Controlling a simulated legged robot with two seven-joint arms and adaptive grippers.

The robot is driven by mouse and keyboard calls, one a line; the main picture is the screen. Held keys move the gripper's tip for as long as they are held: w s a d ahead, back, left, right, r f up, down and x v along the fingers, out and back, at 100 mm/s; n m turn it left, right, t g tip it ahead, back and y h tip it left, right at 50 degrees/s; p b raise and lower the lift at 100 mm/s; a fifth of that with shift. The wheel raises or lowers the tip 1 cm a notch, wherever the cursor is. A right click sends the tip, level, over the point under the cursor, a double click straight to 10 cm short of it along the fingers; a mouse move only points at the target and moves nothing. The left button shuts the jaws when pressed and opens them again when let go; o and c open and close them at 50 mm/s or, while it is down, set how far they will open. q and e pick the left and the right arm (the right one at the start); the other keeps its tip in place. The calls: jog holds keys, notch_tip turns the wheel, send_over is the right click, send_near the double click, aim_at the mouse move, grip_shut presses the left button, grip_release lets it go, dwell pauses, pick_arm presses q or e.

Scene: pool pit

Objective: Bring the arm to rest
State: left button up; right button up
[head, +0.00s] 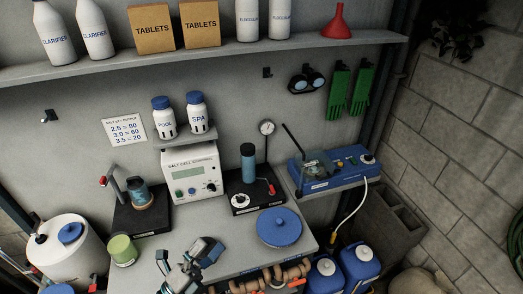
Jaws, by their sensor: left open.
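My left gripper (186,257) is over the front part of the grey bench (228,262), low in the head view. Its fingers are apart and I see nothing between them. A green-lidded tub (122,250) stands to its left and a round blue lid (279,227) lies to its right, both apart from it. My right gripper does not show.
The salt cell control box (193,172) stands behind the gripper, between two black stands (140,212) (250,190) with blue-topped parts. A blue device (332,170) sits at right. Pipes (262,280) and blue jugs (360,262) are below the front edge.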

pick_arm(q)
jog(key=w+a+f+n+t+y, duration=0.45)
jog(key=a+f+n+y, duration=0.35)
jog(key=n+y, duration=0.7)
jog(key=s+a+f+n+g+y, duration=0.2)
jog(key=a+f+n+g, duration=0.15)
jog(key=f, duration=0.25)
jog(key=s+a+f+n+g+y, duration=0.1)
jog(key=a+f+n+g+y, duration=0.15)
jog(key=f+n, duration=0.3)
jog(key=s+d+f+n+g+h, duration=0.1)
jog(key=s+d+f+g, duration=0.2)
jog(key=s+f+g, duration=0.45)
jog(key=s+d+f+n+g+h, duration=0.2)
jog(key=s+f+g, duration=0.2)
jog(key=s+f, duration=0.65)
notch_tip(320, 180, down, 26)
jog(key=s+g, duration=0.1)
jog(key=s, duration=0.2)
jog(key=s+a+f+g, duration=0.1)
jog(key=s+a+f, duration=0.2)
jog(key=s+f, duration=1.2)
jog(key=shift+s+f+m, duration=0.3)
jog(key=shift+s+f, duration=0.05)
jog(key=shift+s, duration=0.65)
jog(key=shift+y, duration=0.25)
